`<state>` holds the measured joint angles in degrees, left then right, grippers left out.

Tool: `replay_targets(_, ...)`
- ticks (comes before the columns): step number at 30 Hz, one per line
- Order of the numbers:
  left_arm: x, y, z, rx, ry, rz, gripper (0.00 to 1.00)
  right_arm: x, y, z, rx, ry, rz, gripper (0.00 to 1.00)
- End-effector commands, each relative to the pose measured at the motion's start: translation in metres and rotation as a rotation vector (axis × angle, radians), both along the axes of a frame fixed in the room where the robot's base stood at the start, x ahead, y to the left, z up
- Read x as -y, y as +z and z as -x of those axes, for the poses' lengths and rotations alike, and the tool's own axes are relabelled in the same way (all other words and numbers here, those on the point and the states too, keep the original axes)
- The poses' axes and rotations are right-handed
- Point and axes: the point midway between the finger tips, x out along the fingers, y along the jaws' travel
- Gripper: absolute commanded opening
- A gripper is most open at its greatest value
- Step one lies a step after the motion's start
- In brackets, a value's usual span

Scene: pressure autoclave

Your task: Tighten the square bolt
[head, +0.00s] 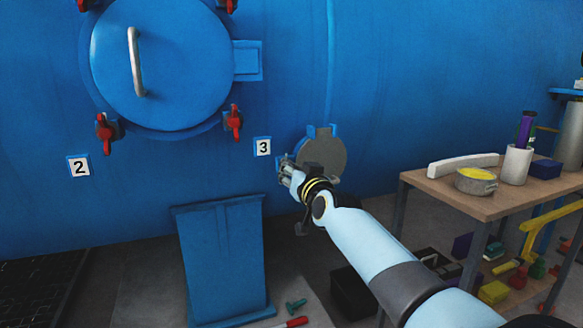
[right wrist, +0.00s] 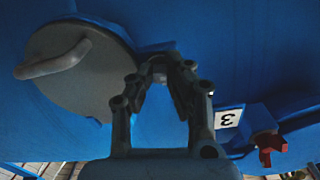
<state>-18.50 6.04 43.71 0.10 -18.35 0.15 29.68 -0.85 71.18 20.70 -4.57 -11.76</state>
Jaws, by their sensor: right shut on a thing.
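My right gripper (head: 287,168) reaches the left edge of a small round grey hatch (head: 326,151) low on the blue vessel wall. In the right wrist view the fingers (right wrist: 160,80) are closed together on a small grey piece, apparently the square bolt (right wrist: 159,70), beside the hatch rim. The fingers cover most of it, so its shape and seating cannot be told. The grey hatch (right wrist: 80,70) with its bar handle fills the left of that view. My left gripper is in neither view.
A large blue door (head: 165,60) with red clamps is at upper left. Label 3 (head: 262,147) is left of the gripper. A blue stand (head: 222,260) is below. A wooden table (head: 455,200) with a pot (head: 476,182) is at right. Loose items lie on the floor.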

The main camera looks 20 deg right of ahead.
Motion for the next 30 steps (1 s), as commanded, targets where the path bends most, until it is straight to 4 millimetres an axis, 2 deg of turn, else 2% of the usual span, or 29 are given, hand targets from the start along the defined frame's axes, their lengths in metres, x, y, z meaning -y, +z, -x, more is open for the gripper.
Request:
replay_targets(5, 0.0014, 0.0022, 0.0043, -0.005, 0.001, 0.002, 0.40, -0.0002, -0.0014, 0.0004, -0.011, 0.001, -0.166, 0.00)
replay_targets(30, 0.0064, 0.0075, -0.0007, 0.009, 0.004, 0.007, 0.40, -0.0003, -0.0018, 0.0004, -0.037, -0.001, -0.963, 0.00)
